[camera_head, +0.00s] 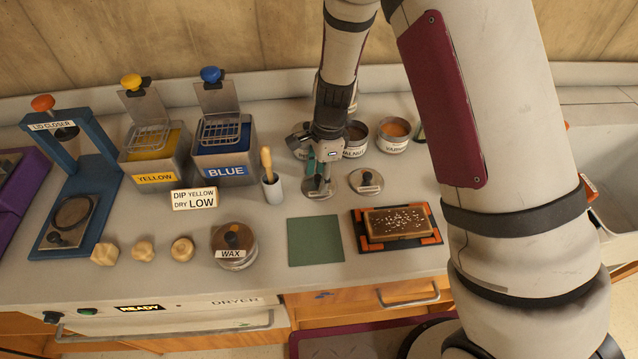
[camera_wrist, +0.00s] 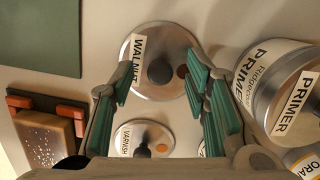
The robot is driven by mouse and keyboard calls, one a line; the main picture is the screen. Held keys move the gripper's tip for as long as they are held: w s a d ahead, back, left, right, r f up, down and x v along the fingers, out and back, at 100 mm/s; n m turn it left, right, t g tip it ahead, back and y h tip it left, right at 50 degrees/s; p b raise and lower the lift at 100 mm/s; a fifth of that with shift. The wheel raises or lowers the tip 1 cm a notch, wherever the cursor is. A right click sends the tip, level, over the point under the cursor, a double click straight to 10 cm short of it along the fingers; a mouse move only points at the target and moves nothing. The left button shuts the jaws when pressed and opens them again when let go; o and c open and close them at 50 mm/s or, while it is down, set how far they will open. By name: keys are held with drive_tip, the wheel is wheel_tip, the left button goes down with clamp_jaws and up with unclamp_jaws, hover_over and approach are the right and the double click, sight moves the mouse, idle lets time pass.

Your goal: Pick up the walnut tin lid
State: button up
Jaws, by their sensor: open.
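The walnut tin lid (camera_wrist: 159,42) is a round metal disc with a black knob, a brown dot and a white WALNUT label. In the wrist view it lies ahead of my open gripper (camera_wrist: 160,72), with the knob between the two green-padded fingers and clear of both. In the head view the lid (camera_head: 318,192) lies on the counter directly below my gripper (camera_head: 318,170), which points down and hides part of it. I cannot tell the exact height of the fingertips above the lid.
The varnish lid (camera_wrist: 153,133) lies close by. The primer tin (camera_wrist: 262,85) stands to the right in the wrist view. The walnut tin (camera_head: 355,148) and varnish tin (camera_head: 394,140) stand behind. A brush cup (camera_head: 272,190), green mat (camera_head: 315,241) and framed block (camera_head: 398,224) are near.

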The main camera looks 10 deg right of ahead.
drive_tip(key=shift+f, duration=0.2)
clamp_jaws()
drive_tip(key=shift+r, duration=0.1)
